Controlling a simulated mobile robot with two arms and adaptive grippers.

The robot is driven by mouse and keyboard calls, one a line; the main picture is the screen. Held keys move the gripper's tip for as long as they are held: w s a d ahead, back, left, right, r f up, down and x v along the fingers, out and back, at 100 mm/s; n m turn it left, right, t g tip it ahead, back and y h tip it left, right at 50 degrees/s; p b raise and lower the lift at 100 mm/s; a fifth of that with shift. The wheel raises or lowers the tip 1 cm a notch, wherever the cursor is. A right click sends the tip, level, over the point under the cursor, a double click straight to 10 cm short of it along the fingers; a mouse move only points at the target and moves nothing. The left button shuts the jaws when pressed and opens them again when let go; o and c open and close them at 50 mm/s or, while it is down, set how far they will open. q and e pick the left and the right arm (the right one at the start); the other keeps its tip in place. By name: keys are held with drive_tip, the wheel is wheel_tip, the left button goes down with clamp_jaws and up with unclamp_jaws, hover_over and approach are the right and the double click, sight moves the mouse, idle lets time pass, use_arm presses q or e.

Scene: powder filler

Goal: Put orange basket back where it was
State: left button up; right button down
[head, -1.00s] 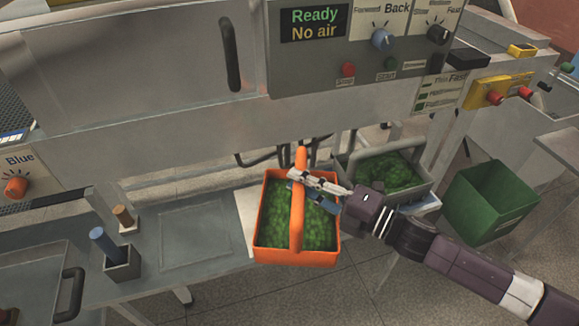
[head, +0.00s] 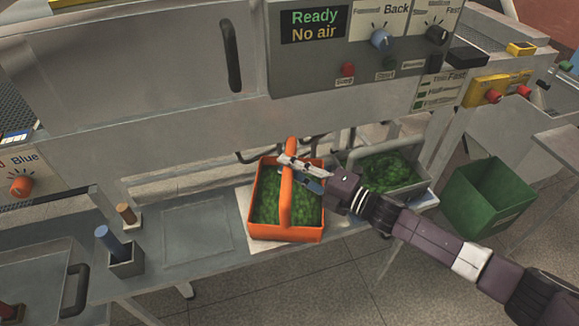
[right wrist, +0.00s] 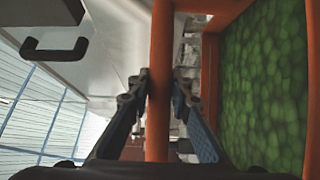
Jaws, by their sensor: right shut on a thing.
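The orange basket (head: 286,234), full of green bits, is at the right part of the grey shelf, over a pale patch. It looks upright; whether it touches the shelf I cannot tell. My right gripper (head: 284,166) is shut on the basket's handle from the right. In the right wrist view the fingers (right wrist: 158,95) close on both sides of the orange handle (right wrist: 160,60), with the green contents to the right. My left gripper is not in view.
A grey basket (head: 432,178) with green contents stands just right of the orange basket. A green bin (head: 490,205) is farther right. Wooden and blue pegs (head: 108,240) stand at the shelf's left. The machine panel (head: 370,60) overhangs behind. The shelf's middle (head: 195,235) is clear.

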drive_tip(key=shift+f, duration=0.2)
drive_tip(key=c, duration=2.2)
unclamp_jaws()
drive_tip(key=shift+f, duration=0.2)
drive_tip(key=o, duration=0.4)
drive_tip(key=shift+o, duration=0.2)
drive_tip(key=shift+r, duration=0.1)
drive_tip(key=shift+r, duration=0.2)
drive_tip(key=b+v, duration=0.2)
drive_tip(key=v, duration=1)
drive_tip(key=shift+b, duration=0.3)
drive_tip(key=shift+f, duration=0.15)
